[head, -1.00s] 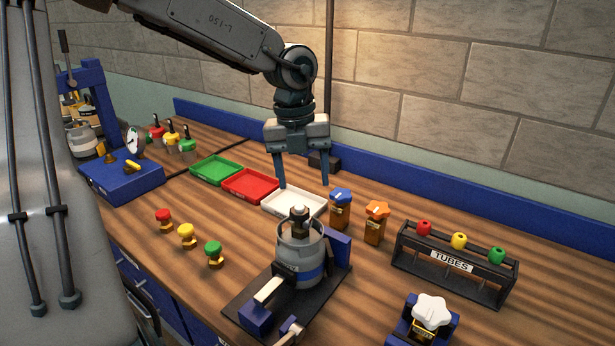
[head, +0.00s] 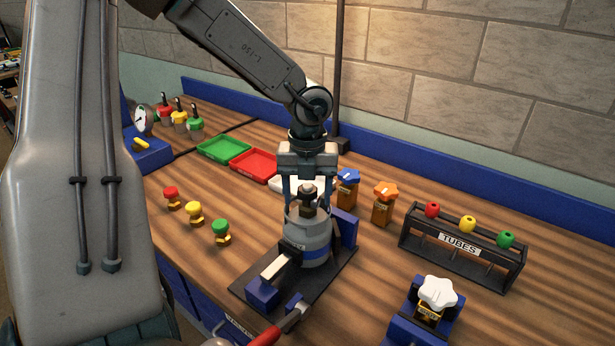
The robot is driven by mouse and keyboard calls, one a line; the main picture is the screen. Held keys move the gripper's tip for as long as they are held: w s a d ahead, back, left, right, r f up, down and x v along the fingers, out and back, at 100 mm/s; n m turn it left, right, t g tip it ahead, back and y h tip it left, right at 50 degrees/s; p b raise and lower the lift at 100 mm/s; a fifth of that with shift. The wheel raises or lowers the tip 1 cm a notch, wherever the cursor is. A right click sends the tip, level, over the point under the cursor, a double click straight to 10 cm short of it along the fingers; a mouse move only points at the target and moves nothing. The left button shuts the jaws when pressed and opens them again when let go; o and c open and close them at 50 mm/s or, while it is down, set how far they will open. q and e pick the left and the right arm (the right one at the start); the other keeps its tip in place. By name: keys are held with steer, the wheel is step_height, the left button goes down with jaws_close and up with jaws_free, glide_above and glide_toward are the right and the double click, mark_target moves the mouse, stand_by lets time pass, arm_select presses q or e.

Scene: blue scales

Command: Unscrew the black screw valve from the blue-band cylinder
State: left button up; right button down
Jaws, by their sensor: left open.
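The grey cylinder (head: 309,229) with a blue band stands upright in a black clamp fixture (head: 339,264). The black screw valve (head: 308,198) sits on top of the cylinder, inside its collar. My left gripper (head: 308,203) points straight down over the cylinder. It is open, and its two fingers appear on either side of the valve with gaps showing. I cannot tell how far the fingers are in depth from the valve. My right gripper is not in view.
A tube rack (head: 462,256) and a white-knobbed holder (head: 437,292) are farther right. Small coloured knobs (head: 194,213) stand left. A red-handled lever (head: 285,322) is in front.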

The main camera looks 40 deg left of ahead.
arm_select(q)
steer(key=shift+f, duration=0.1)
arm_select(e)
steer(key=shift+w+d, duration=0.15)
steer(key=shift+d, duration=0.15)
arm_select(q)
steer(key=shift+c, duration=1)
steer(key=c, duration=0.9)
steer(key=shift+f+n+b, duration=0.1)
steer(key=shift+n+b, duration=0.2)
steer(key=shift+b, duration=0.3)
steer(key=shift+c, duration=0.2)
steer(key=shift+n+b, duration=0.4)
steer(key=shift+b, duration=0.25)
steer(key=shift+n+b, duration=0.3)
steer(key=shift+b, duration=0.05)
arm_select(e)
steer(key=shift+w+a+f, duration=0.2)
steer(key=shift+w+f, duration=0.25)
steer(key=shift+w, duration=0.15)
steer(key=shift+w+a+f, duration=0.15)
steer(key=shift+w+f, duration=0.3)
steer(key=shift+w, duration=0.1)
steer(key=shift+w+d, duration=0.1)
